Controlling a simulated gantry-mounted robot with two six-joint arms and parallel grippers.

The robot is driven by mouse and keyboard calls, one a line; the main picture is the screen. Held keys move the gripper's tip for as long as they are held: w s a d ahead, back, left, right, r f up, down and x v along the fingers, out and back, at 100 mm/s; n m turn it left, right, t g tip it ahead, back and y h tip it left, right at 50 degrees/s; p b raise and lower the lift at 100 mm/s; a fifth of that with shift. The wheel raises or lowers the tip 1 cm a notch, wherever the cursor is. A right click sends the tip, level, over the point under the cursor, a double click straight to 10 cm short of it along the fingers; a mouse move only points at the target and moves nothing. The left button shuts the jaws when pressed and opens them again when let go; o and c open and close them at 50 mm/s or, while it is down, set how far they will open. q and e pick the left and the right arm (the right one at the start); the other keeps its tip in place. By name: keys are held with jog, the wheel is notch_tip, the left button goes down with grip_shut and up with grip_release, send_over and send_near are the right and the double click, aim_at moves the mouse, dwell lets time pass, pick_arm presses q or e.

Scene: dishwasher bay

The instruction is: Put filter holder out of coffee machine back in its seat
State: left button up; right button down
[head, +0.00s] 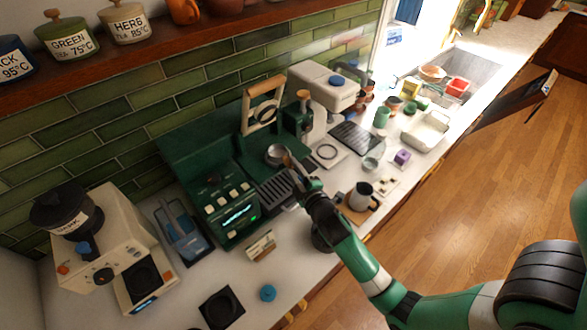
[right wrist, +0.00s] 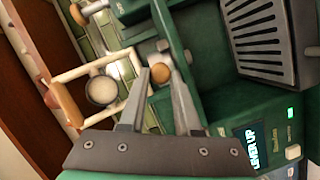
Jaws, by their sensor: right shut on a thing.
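The filter holder (head: 275,153) shows in the head view as a round silver basket in front of the green coffee machine (head: 185,150), above its slotted drip tray (head: 275,192). My right gripper (head: 289,157) is shut on its handle, whose round wooden end (right wrist: 160,72) shows between the fingers in the right wrist view. The machine's lever (head: 264,90), a cream frame with a wooden bar, stands raised. The display (right wrist: 255,147) reads LEVER UP. I cannot tell whether the basket touches its seat. My left gripper is not in view.
A milk jug (head: 362,196) stands right of the drip tray. A cream grinder (head: 105,250) stands at the left, and a small sign (head: 261,245) in front of the machine. A blue knob-like thing (head: 267,292) lies on the white counter. Cups crowd the counter toward the sink.

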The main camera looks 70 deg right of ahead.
jog(key=c, duration=0.5)
grip_release()
jog(key=v, duration=1.1)
jog(key=shift+s+a+r+b, duration=0.15)
jog(key=shift+s+a+b, duration=0.05)
jog(key=shift+b, duration=0.2)
